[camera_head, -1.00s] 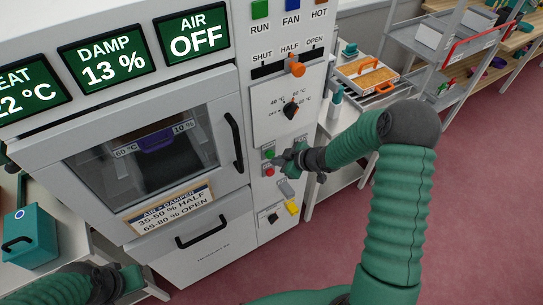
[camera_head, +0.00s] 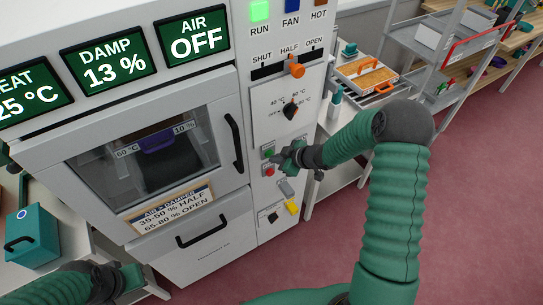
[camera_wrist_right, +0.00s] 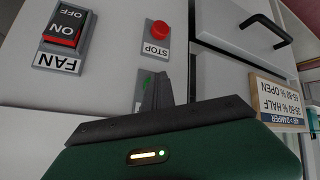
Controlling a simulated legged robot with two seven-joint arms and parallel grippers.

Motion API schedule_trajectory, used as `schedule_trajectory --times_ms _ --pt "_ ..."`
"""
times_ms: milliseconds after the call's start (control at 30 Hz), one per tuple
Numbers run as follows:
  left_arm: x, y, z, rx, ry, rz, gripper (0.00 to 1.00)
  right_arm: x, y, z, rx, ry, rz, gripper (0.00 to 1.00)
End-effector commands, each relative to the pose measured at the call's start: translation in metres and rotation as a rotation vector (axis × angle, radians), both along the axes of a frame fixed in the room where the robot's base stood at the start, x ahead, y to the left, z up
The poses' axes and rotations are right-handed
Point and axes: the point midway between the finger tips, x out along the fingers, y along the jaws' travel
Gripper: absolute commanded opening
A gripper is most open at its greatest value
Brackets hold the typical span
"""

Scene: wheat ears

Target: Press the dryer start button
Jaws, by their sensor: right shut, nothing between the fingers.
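The dryer (camera_head: 195,262) is a white cabinet at the left and middle of the head view. Its green start button (camera_head: 268,153) sits above the red stop button (camera_head: 269,171) on the side panel. My right gripper (camera_head: 277,160) is shut and empty, with its tips close to the start button; contact cannot be told. In the right wrist view my shut fingers (camera_wrist_right: 158,88) cover most of the start button's plate, and the stop button (camera_wrist_right: 160,30) is clear. The RUN lamp (camera_head: 259,10) glows bright green. My left gripper (camera_head: 125,280) is low at the left, its jaws unclear.
The damper lever (camera_head: 297,66) and temperature knob (camera_head: 290,110) are above my right gripper. The fan switch (camera_wrist_right: 68,35) shows in the wrist view. Displays read 25 °C, DAMP 13 %, AIR OFF. A cart with an orange tray (camera_head: 370,78) stands right. A teal box (camera_head: 30,235) is at left.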

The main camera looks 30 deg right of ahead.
Motion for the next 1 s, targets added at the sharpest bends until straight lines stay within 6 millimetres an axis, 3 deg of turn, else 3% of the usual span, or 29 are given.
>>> schedule_trajectory --times_ms 267,1000 --pt "0.000 0.000 -0.001 0.000 0.000 0.000 0.00 -0.001 0.000 0.001 0.001 -0.003 0.001 0.00" --pt "0.000 0.000 -0.004 0.000 0.000 0.000 0.00 -0.029 -0.002 0.000 0.001 0.000 -0.001 0.00"
